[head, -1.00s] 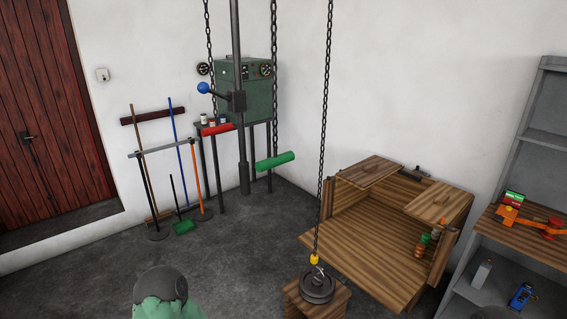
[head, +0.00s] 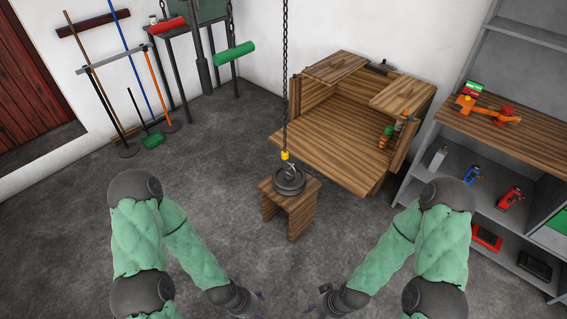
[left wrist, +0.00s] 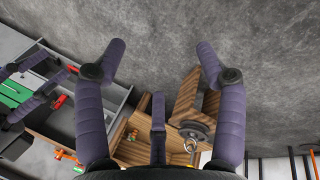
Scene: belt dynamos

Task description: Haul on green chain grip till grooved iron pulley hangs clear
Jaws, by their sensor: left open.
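The green chain grip (head: 233,54) is a tilted green bar near the back wall, in the upper part of the head view; its chain is mostly out of view. The grooved iron pulley (head: 289,182) rests on a small wooden stool (head: 300,212), with a yellow hook (head: 285,155) and a chain (head: 285,85) above it. The pulley also shows in the left wrist view (left wrist: 193,130). My left gripper (head: 255,301) is low in the head view, far from the grip; its purple fingers are spread and empty in the left wrist view. My right gripper (head: 318,303) is low too, its fingers unclear.
Grey shelves (head: 500,225) with tools are at right. Brooms (head: 105,115) lean at left. The floor between is clear.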

